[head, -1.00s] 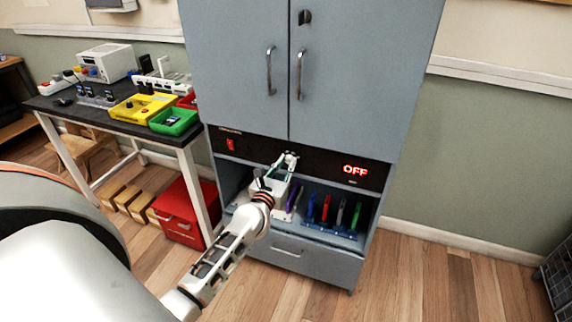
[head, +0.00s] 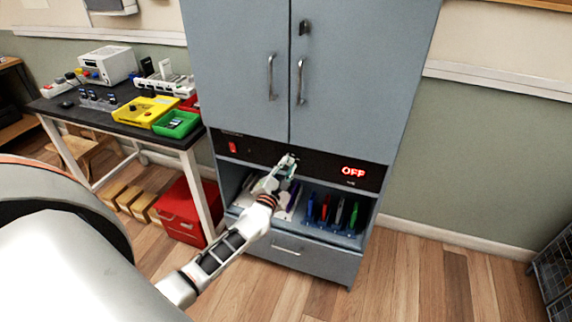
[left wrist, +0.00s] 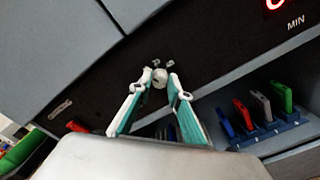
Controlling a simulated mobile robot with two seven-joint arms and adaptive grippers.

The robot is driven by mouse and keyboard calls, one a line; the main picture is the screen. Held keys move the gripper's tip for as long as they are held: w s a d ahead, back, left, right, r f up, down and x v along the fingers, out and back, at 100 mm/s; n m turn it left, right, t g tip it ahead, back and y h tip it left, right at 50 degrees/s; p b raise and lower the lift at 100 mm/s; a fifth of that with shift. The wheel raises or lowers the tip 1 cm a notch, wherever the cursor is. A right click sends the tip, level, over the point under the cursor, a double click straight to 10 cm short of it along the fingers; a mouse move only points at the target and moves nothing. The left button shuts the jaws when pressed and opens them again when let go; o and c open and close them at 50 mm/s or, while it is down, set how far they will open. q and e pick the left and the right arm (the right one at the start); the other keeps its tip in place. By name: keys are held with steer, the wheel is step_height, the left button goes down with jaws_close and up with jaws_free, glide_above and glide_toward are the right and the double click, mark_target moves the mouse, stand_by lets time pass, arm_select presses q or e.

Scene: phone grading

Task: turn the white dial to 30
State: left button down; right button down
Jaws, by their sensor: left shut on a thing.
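The white dial (left wrist: 159,77) is a small knob on the black control panel (head: 267,153) of the grey cabinet. In the left wrist view it sits between the fingertips of my left gripper (head: 288,161), which is shut on it. The gripper is tilted against the panel. In the head view the fingers mostly hide the dial. The red display (head: 353,171) to its right reads OFF. The dial's pointer and scale marks cannot be read. My right gripper is not in view.
A red switch (head: 232,147) is at the panel's left. Below, an open shelf holds a rack (head: 335,234) of coloured phones, close under my left arm. A dark workbench (head: 118,113) with yellow and green trays stands at left.

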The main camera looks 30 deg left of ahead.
arm_select(q)
steer(key=m+p, duration=0.1)
steer(key=m, duration=0.2)
steer(key=shift+r+m+p, duration=0.15)
steer(key=shift+m+p, duration=0.25)
steer(key=m+p, duration=0.2)
steer(key=m, duration=0.2)
steer(key=shift+d, duration=0.1)
steer(key=shift+m, duration=0.3)
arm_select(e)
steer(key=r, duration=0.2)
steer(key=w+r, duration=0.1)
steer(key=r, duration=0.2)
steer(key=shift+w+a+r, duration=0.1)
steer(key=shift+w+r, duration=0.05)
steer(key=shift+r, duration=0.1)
arm_select(q)
steer(key=shift+f, duration=0.2)
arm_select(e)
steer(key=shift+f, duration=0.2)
arm_select(q)
steer(key=c, duration=1.9)
jaws_free()
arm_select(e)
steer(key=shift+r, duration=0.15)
